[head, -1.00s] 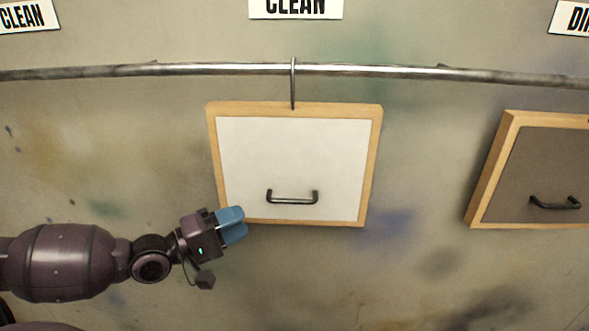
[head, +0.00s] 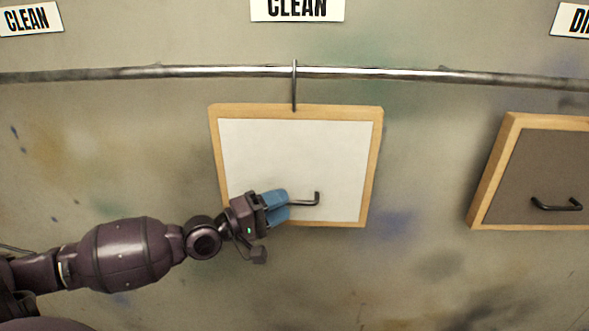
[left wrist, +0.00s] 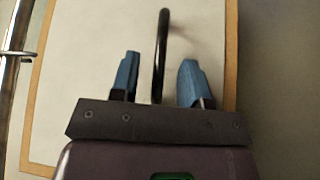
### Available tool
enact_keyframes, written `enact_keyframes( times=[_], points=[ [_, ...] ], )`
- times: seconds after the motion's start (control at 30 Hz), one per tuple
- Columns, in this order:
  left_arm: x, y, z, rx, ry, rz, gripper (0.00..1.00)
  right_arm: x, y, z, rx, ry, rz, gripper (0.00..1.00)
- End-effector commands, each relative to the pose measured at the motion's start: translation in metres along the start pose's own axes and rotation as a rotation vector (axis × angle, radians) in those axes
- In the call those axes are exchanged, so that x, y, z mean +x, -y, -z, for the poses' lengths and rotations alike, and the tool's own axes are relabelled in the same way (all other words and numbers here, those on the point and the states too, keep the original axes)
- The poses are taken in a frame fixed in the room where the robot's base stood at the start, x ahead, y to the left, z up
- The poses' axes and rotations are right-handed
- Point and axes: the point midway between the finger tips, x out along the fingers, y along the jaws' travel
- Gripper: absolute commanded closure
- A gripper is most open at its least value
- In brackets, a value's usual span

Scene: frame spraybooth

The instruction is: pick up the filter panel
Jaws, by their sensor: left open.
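The filter panel (head: 280,152) is a pale sheet in a light wooden frame. It hangs by a hook from a metal rail, under a sign reading CLEAN. Its dark bar handle (head: 316,199) is low on the face; my left gripper hides the handle's left part in the head view. My left gripper (head: 287,204) is open in front of the panel's lower part. In the left wrist view its blue fingertips (left wrist: 157,80) stand apart, with the handle (left wrist: 161,50) between them and no clear contact. My right gripper is out of view.
The metal rail (head: 400,72) runs across the wall. A grey-brown panel (head: 545,175) in a wooden frame, with its own dark handle, hangs at the right. Signs are on the wall above, including CLEAN (head: 27,18) at the left. The wall between the panels is bare.

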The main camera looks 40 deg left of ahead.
Motion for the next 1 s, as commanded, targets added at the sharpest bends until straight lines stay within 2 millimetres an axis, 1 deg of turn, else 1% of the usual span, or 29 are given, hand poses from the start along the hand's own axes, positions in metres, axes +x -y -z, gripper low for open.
enact_keyframes(
  times=[0.03,0.17,0.43,0.7,1.0],
  points=[
    [0.006,-0.002,0.000,-0.002,-0.001,-0.004,0.58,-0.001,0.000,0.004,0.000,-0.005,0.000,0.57],
    [0.013,-0.001,0.000,-0.001,0.000,-0.002,0.58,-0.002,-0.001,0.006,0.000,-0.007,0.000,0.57],
    [0.014,0.000,0.000,-0.001,0.000,0.000,0.58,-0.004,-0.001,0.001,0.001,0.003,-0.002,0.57],
    [0.014,0.000,0.000,-0.001,0.000,0.000,0.99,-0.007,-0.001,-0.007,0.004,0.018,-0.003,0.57],
    [0.014,-0.002,0.000,0.001,0.000,-0.003,1.00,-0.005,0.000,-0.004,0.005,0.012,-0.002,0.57]
  ],
)
